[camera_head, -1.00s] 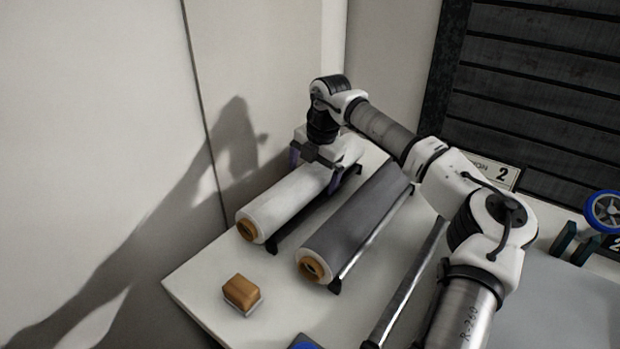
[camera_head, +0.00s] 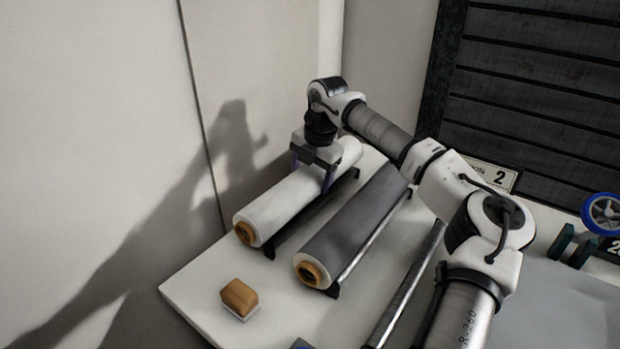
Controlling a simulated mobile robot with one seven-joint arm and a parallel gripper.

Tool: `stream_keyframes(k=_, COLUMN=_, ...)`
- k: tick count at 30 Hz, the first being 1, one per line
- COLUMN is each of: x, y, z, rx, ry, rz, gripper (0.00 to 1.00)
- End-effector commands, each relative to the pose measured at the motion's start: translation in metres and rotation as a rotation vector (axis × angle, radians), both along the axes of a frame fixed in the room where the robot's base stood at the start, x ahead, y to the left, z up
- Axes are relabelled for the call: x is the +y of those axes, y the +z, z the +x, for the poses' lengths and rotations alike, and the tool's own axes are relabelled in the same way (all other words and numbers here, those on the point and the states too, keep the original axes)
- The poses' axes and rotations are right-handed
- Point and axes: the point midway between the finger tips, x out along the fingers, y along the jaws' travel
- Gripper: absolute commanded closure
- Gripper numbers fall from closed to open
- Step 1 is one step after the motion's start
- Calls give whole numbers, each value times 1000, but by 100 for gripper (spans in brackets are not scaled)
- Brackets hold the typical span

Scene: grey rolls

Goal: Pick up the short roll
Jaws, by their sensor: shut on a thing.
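Two rolls lie side by side on the white tabletop: a white roll (camera_head: 276,206) at the left and a grey roll (camera_head: 350,226) to its right. Both show a brown core at the near end. They look close in length, and I cannot tell for sure which is the short one. My gripper (camera_head: 311,177) points down over the far half of the white roll and is shut on it, with one finger on each side. The white roll still lies at its place along a dark holder; I see no clear gap under it. The gripper hides part of its upper side.
A brown block with a pale base (camera_head: 239,298) lies near the table's front left. A metal rail (camera_head: 407,288) runs right of the grey roll. The wall stands close on the left. A blue-rimmed wheel (camera_head: 604,212) is at the far right.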

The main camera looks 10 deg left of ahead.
Motion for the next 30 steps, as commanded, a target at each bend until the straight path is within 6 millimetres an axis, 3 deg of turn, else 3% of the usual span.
stream_keyframes(k=8, x=0, y=43, z=1, rx=-5, ry=-1, rz=0, gripper=65)
stream_keyframes(k=21, x=1, y=161, z=0, rx=-5, ry=-1, rz=1, gripper=65)
stream_keyframes(k=30, x=0, y=194, z=0, rx=-2, ry=0, rz=1, gripper=65)
